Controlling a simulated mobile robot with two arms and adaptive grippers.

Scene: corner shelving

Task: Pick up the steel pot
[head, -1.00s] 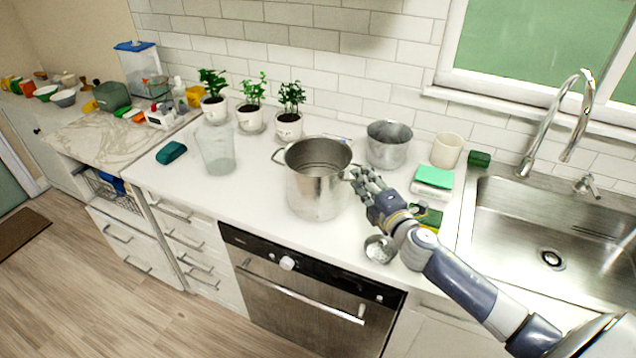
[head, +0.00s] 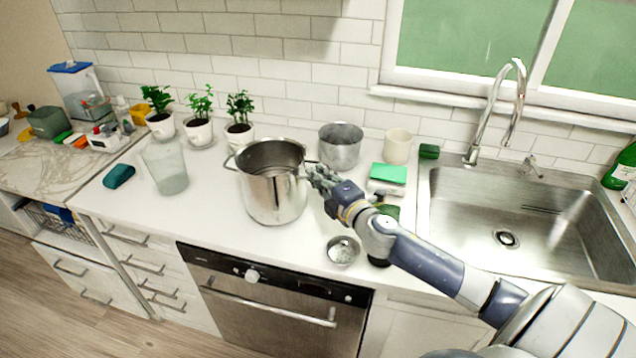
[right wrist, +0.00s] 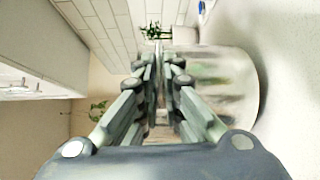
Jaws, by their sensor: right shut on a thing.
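The steel pot (head: 272,195) is the large shiny open pot on the white counter in the head view, upright above the oven. My right gripper (head: 318,178) is at the pot's right side, by its rim, where the right handle is hidden by the fingers. In the right wrist view the fingers (right wrist: 160,65) are close together, with the pot's reflective wall (right wrist: 222,85) just to their right. The gripper is shut on the pot, apparently at its handle. I cannot see any gap under the pot. My left gripper is not in view.
A smaller metal pot (head: 341,148) and a cream cup (head: 397,147) stand behind. A glass pitcher (head: 166,168) and potted plants (head: 239,125) are to the left. A small metal bowl (head: 343,251) sits in front of my right arm. The sink (head: 520,215) is to the right.

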